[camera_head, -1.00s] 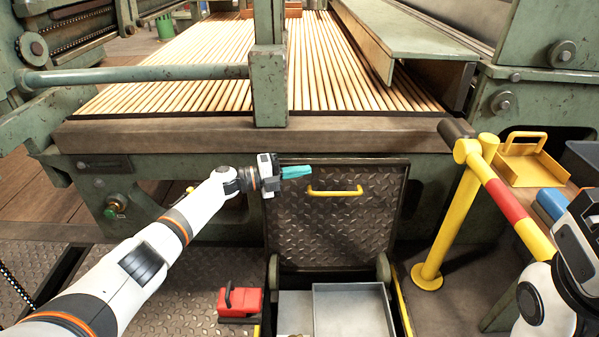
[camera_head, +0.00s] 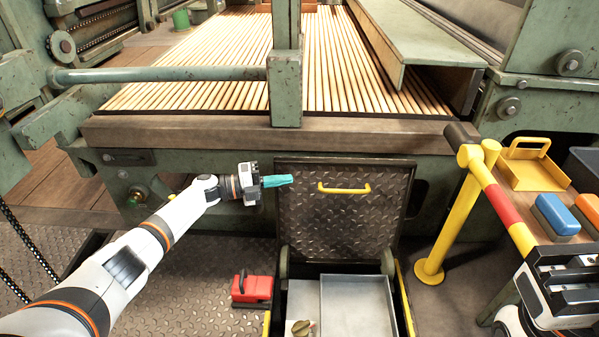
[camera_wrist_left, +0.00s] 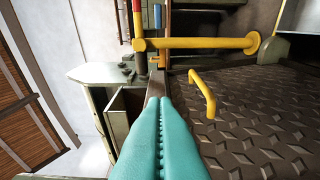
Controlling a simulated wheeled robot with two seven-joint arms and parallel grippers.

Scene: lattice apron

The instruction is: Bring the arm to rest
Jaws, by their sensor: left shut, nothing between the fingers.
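My left arm (camera_head: 125,265) reaches in from the left. Its gripper (camera_head: 288,180), with teal fingers, is in front of the raised diamond-plate lid, left of the lid's yellow handle (camera_head: 343,188). In the left wrist view the teal fingers (camera_wrist_left: 158,108) lie together, shut and empty, with the plate and yellow handle to their right. My right gripper (camera_head: 570,285) is at the lower right edge, dark and partly cut off. How far its jaws are apart cannot be told.
The diamond-plate lid (camera_head: 310,220) stands open behind a grey tray (camera_head: 355,305). A red box-like object (camera_head: 252,289) lies on the floor. A yellow post (camera_head: 455,225) stands at right. A shelf there holds a yellow tray (camera_head: 535,172), a blue block (camera_head: 556,212) and an orange block (camera_head: 588,212).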

